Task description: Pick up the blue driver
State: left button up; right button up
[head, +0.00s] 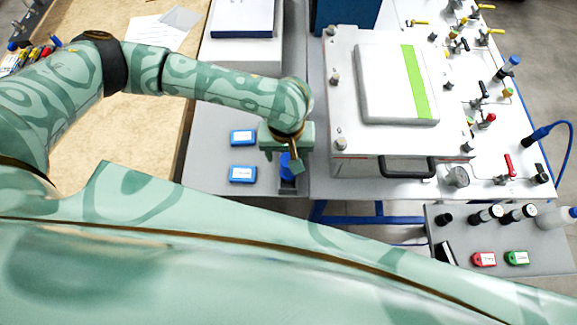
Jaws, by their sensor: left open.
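The blue driver (285,168) stands at the front edge of the grey bench, in or over a small dark holder (289,186). Only part of it shows, as my left gripper covers its upper part. My left gripper (292,160) is open and points down at the driver, with a finger beside it. I cannot tell whether the fingers touch it. My right gripper is not in view; a large green patterned arm link of mine fills the foreground.
Two blue boxes (243,174) lie left of the driver. A white analyser housing (352,140) with a front handle stands to the right. Valves and fittings (486,122) line the right bench. A lower grey shelf (540,240) holds red and green items and a bottle.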

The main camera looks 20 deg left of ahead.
aim_at(288, 159)
pick_arm(q)
jog(key=f+b, duration=0.1)
jog(key=f, duration=0.1)
jog(key=f+b, duration=0.1)
jog(key=f, duration=0.1)
jog(key=shift+w+d+f, duration=0.1)
jog(key=shift+w+f, duration=0.1)
jog(key=shift+f, duration=0.2)
jog(key=shift+r, duration=0.15)
jog(key=shift+c, duration=0.3)
grip_shut()
